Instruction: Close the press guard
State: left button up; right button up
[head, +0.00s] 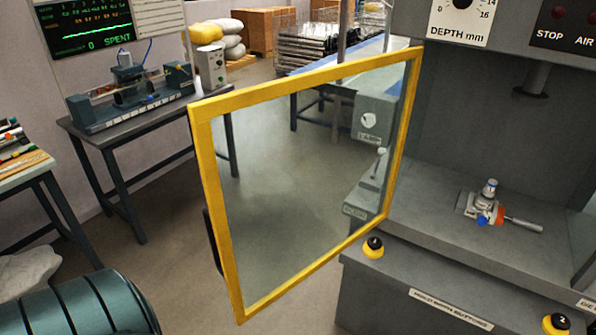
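The press guard is a clear panel in a yellow frame (206,180). It stands swung out from the left side of the grey press (490,120), so the press front is open. Its right edge is by the press, and its free edge points left toward me. A dark piece, perhaps a handle, shows at the free edge (211,240), mostly hidden behind the frame. A small metal assembly (489,192) with blue and orange parts sits on the press bed under the ram (535,80). Neither of my grippers is in view.
A dark bench (130,118) with a test rig stands at the back left. A teal ribbed rounded thing (90,305) is at the lower left. Floor shows below the guard.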

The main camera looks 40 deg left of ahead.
aim_at(214, 215)
jog(key=j+z, duration=0.1)
jog(key=j, duration=0.25)
jog(key=k+j+z, duration=0.15)
jog(key=j, duration=0.25)
jog(key=k+j+z, duration=0.1)
jog(key=j, duration=0.25)
jog(key=k+j+z, duration=0.1)
jog(key=j, duration=0.25)
jog(key=i+j+z, duration=0.1)
jog(key=j, duration=0.35)
jog(key=i+j+z, duration=0.1)
jog(key=j, duration=0.8)
jog(key=i+z, duration=0.05)
